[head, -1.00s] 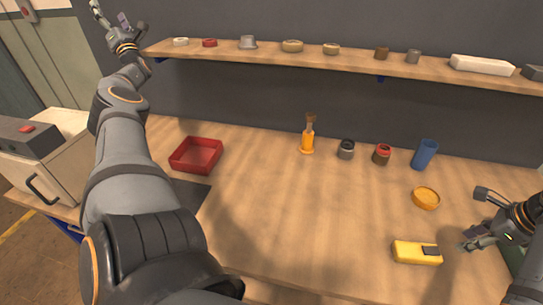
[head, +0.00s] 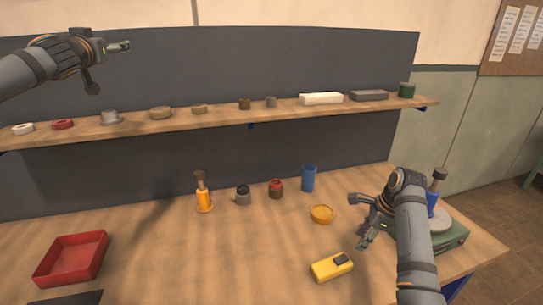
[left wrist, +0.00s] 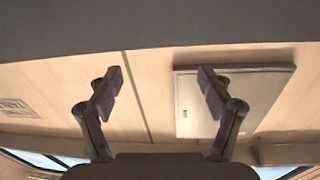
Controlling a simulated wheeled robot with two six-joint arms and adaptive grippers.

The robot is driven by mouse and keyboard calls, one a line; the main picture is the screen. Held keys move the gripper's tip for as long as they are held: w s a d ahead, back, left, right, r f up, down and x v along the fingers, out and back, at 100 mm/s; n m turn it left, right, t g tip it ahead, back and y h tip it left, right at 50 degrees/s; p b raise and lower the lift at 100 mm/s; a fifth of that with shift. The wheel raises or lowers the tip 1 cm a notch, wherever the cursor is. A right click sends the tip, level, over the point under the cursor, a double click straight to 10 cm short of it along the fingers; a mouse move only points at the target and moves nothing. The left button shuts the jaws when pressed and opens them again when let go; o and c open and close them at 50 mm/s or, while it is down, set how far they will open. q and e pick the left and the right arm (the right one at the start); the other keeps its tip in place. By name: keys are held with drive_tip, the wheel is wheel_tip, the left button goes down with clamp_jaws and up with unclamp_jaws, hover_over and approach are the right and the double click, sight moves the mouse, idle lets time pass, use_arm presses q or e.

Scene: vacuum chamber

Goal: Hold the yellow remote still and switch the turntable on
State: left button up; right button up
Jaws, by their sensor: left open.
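The yellow remote (head: 327,270) lies on the table at front right, with a dark patch on top. The turntable is the green box (head: 455,238) with a grey disc (head: 441,222) at the table's right end, partly hidden by my right arm. A blue thing with a dark top (head: 436,190) stands on it. My right gripper (head: 361,220) has its fingers spread, empty, above and to the right of the remote, apart from it. My left gripper (head: 107,68) is open and empty, high above the shelf's left part. In the left wrist view its fingers (left wrist: 160,90) are wide apart with nothing between.
A shelf (head: 225,118) with several small parts runs along the back. A red tray (head: 72,259) is at left. An orange-based tool (head: 204,196), two small jars, a blue cup (head: 308,178) and a yellow-orange dish (head: 321,214) stand mid-table. The front middle is clear.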

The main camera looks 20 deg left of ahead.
use_arm(q)
drive_tip(key=w+d+f+n+g+h, duration=0.1)
drive_tip(key=d+f+h, duration=0.3)
drive_tip(key=d+f, duration=0.55)
drive_tip(key=d+f+g+h, duration=0.1)
drive_tip(key=d+f+h, duration=0.5)
drive_tip(key=d, duration=0.7)
drive_tip(key=w+d+f+n+g+h, duration=0.1)
drive_tip(key=d+f+h, duration=0.2)
drive_tip(key=d+f, duration=0.7)
drive_tip(key=n+g+h, duration=0.4)
drive_tip(key=n+h, duration=0.3)
drive_tip(key=n, duration=1.2)
approach(323, 268)
drive_tip(key=shift+x, duration=0.85)
drive_tip(key=shift+w+d, duration=0.25)
drive_tip(key=x, duration=0.9)
drive_tip(key=shift+w+d+f, duration=0.2)
drive_tip(key=shift+w+f, duration=0.05)
